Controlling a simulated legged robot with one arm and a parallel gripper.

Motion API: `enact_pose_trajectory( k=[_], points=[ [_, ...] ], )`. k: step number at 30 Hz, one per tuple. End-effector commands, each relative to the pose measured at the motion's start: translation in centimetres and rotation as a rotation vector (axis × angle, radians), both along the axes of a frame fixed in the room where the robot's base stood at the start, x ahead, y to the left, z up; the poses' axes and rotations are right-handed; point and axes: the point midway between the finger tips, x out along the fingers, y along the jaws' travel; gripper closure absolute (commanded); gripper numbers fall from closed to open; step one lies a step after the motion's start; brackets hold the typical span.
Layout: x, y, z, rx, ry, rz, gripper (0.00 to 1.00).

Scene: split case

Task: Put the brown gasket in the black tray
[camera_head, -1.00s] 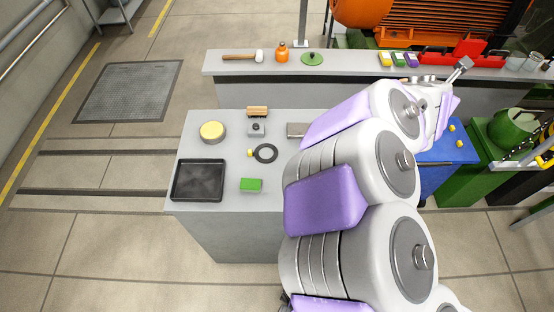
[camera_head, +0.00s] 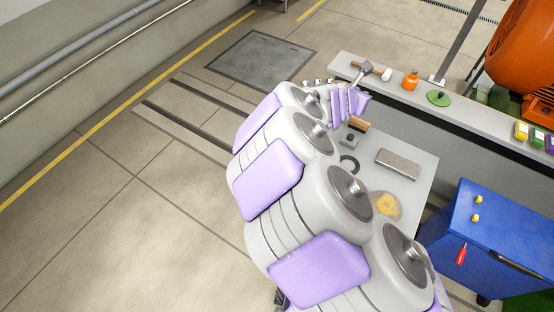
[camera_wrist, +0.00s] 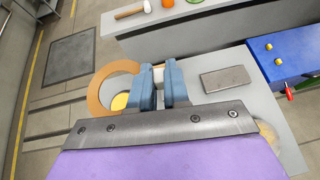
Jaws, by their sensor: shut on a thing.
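The brown gasket (camera_wrist: 93,93) is a flat ring in the wrist view, at the left of my fingers. My gripper (camera_wrist: 161,88) is shut on it, with its two blue fingers close together above the grey table. The black tray shows in neither view now; in the head view my arm covers the table's left part.
A shelf (camera_head: 455,108) runs behind. A blue cabinet (camera_head: 490,235) stands at the right.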

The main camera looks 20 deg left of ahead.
Motion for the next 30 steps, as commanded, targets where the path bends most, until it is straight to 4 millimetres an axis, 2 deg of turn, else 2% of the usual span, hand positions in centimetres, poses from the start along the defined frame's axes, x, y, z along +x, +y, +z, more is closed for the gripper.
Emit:
enact_pose_trajectory(
  k=[1, 6, 11, 14, 20, 24, 27, 30],
  points=[
    [-0.2, 1.8, -1.7, -0.001, 0.01, -0.018, 1.0],
    [-1.6, 5.9, -5.9, -0.001, 0.008, -0.118, 1.0],
    [-4.2, 9.2, -10.2, -0.003, 0.008, -0.225, 1.0],
    [-6.4, 10.9, -12.9, -0.001, 0.01, -0.297, 1.0],
    [-12.9, 13.8, -18.4, -0.004, 0.009, -0.462, 1.0],
    [-18.8, 14.7, -21.7, -0.007, 0.004, -0.58, 1.0],
    [-21.9, 14.9, -23.0, -0.003, 0.002, -0.636, 1.0],
    [-23.8, 14.7, -23.7, 0.0, 0.001, -0.671, 1.0]
  ],
)
